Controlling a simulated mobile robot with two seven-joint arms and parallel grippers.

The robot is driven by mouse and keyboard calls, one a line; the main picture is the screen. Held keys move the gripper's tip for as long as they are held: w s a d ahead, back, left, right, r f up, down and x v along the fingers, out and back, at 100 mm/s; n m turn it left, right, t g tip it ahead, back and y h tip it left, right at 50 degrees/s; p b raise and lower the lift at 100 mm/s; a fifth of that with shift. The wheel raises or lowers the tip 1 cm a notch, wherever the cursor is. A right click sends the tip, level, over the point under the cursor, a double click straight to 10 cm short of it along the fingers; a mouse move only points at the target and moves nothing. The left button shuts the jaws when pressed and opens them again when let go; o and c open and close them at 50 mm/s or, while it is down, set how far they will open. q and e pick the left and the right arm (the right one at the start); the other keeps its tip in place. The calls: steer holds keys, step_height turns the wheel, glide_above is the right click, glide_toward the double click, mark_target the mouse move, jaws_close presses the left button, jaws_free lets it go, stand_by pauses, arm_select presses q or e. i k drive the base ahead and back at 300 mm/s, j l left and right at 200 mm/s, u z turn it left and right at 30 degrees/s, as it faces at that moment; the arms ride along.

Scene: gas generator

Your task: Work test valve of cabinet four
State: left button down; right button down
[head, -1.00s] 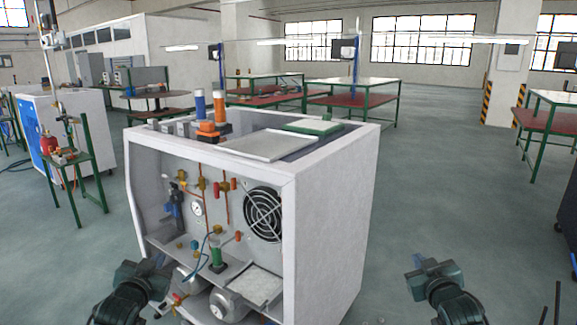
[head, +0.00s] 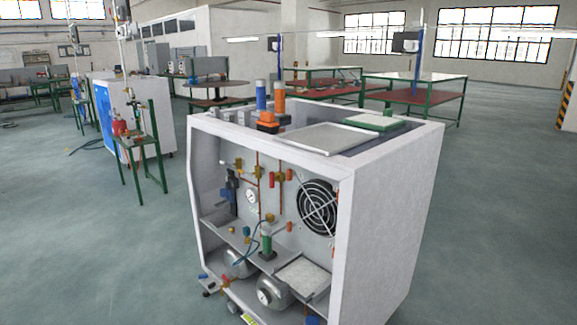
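A white open-fronted cabinet (head: 390,225) stands right of centre in the head view. I cannot read a number on it. Inside, brass valves with orange-red handles sit on copper pipes; one red handle (head: 276,176) is left of the fan (head: 318,207). A round gauge (head: 252,196) is on the back panel. Lower down are a green-based cylinder (head: 266,241), a blue hose (head: 247,238) and another orange handle (head: 289,226). A brass valve with a red part (head: 225,283) is at the lower left. I cannot tell which one is the test valve. Neither gripper is in view.
On the cabinet top are a grey tray (head: 318,138), a green tray (head: 376,122) and orange-blue fittings (head: 268,118). A green stand (head: 145,170) and a blue-white cabinet (head: 103,120) are at the left. Open floor (head: 90,250) lies left of the white cabinet.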

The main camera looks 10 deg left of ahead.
mark_target(240, 171)
steer(key=i+j+u, duration=0.35)
steer(key=i+j, duration=0.8)
steer(key=i+j+z, duration=0.1)
steer(key=z, duration=1.05)
steer(key=j+z, duration=0.35)
steer(key=i+j+z, duration=0.1)
steer(key=j+z, duration=0.8)
steer(key=j, duration=0.15)
steer(key=k+j+z, duration=0.15)
steer(key=j, duration=0.15)
steer(key=k+j+z, duration=0.3)
steer(key=j, duration=0.3)
steer(key=k+j, duration=0.1)
steer(key=j, duration=0.3)
steer(key=k+j+z, duration=0.15)
steer(key=j, duration=0.2)
steer(key=k+j, duration=0.15)
steer(key=j, duration=0.2)
steer(key=k+j, duration=0.1)
steer(key=j, duration=0.25)
steer(key=k+j, duration=0.15)
steer(key=j, duration=0.2)
